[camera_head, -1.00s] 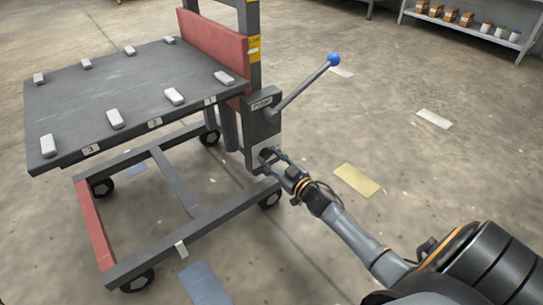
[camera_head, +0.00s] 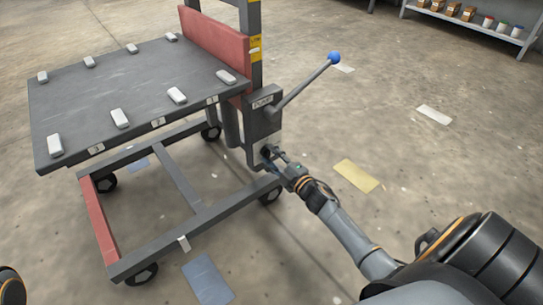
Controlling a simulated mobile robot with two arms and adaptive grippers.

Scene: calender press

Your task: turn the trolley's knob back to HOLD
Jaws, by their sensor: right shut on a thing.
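The lift trolley (camera_head: 130,95) stands at the left with its dark platform raised above a wheeled frame. A grey box marked PUMP (camera_head: 262,115) sits on its post, with a lever ending in a blue ball (camera_head: 334,57). My right gripper (camera_head: 270,153) is at the lower front of this box, shut on the small dark knob there. The fingers cover most of the knob, so its pointer and any HOLD marking cannot be read. My left gripper is not in view.
A shelf (camera_head: 475,28) with boxes and small pots stands at the upper right. Yellow (camera_head: 356,176), white and blue flat patches lie on the floor. The floor right of the trolley is open. A red guard (camera_head: 215,50) stands along the platform's back edge.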

